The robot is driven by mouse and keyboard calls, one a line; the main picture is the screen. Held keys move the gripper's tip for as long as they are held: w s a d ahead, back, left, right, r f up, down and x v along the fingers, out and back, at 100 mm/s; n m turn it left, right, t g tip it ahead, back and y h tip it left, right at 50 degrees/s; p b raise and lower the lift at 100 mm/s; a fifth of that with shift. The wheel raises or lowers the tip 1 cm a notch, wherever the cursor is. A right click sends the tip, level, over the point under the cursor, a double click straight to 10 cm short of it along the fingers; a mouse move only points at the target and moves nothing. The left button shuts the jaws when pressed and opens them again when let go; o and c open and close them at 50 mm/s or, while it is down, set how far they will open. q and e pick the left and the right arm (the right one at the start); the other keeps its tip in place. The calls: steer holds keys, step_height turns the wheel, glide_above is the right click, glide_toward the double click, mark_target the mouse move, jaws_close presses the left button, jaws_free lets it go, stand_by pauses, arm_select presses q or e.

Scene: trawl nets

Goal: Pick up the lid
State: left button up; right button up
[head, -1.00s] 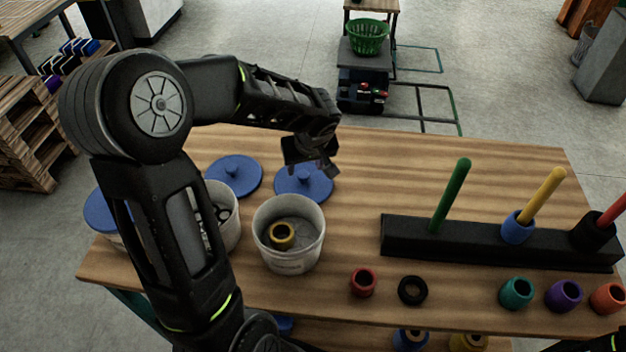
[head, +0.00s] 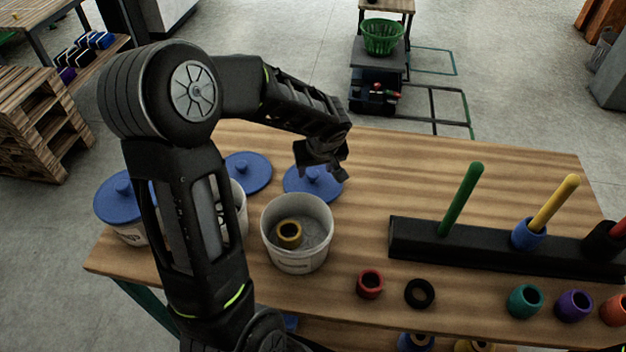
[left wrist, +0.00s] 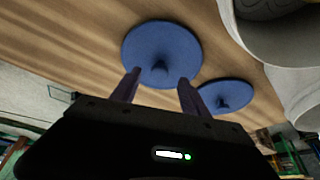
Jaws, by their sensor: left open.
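A blue round lid with a centre knob (head: 314,186) lies flat on the table behind the open bucket. It also shows in the left wrist view (left wrist: 162,52), just beyond my fingertips. A second blue lid (head: 247,172) lies to its left; it also shows in the wrist view (left wrist: 222,97). A third blue lid (head: 118,197) sits on a bucket at the far left. My left gripper (head: 335,172) is open and empty over the right-hand loose lid. In the wrist view its fingers (left wrist: 158,88) stand apart, with the knob showing between and beyond them. My right gripper is out of view.
A white bucket (head: 298,256) holding a yellow ring stands in front of the lid. Another bucket is partly hidden by my left arm. A black peg rack (head: 500,255) and several loose rings stand at the right. The back right tabletop is clear.

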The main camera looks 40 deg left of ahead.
mark_target(313, 174)
arm_select(q)
steer(key=p+x, duration=0.1)
steer(key=x, duration=0.4)
steer(key=shift+w+a+f, duration=0.1)
steer(key=shift+a, duration=0.05)
steer(key=shift+c, duration=0.2)
jaws_close()
stand_by(0.6)
